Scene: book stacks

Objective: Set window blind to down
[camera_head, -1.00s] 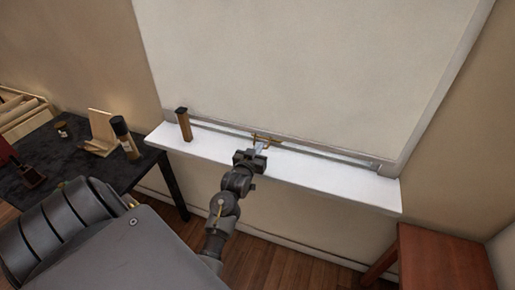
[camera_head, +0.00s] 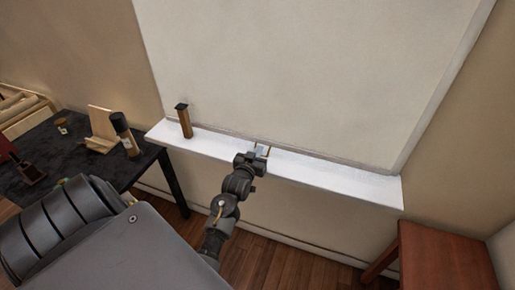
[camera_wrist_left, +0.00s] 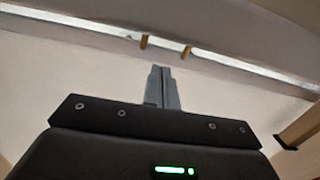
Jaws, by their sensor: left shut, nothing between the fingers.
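The pale cream window blind (camera_head: 300,70) hangs over the window, its bottom edge at the white sill (camera_head: 335,180). It also fills the middle of the left wrist view (camera_wrist_left: 60,85), which seems upside down. A small brass-coloured handle (camera_head: 267,150) is at the blind's lower edge; two brown prongs (camera_wrist_left: 186,52) of it show in the wrist view. My left gripper (camera_head: 258,152) is at the handle over the sill. Its fingers (camera_wrist_left: 163,88) are shut together and empty. I cannot tell whether they touch the handle. My right gripper is not in view.
A brown bottle with a dark cap (camera_head: 185,122) stands on the sill's left end. A dark table (camera_head: 70,165) with a bottle (camera_head: 124,135) and a wooden stand (camera_head: 101,125) is at left. A reddish wooden table (camera_head: 440,258) is at lower right.

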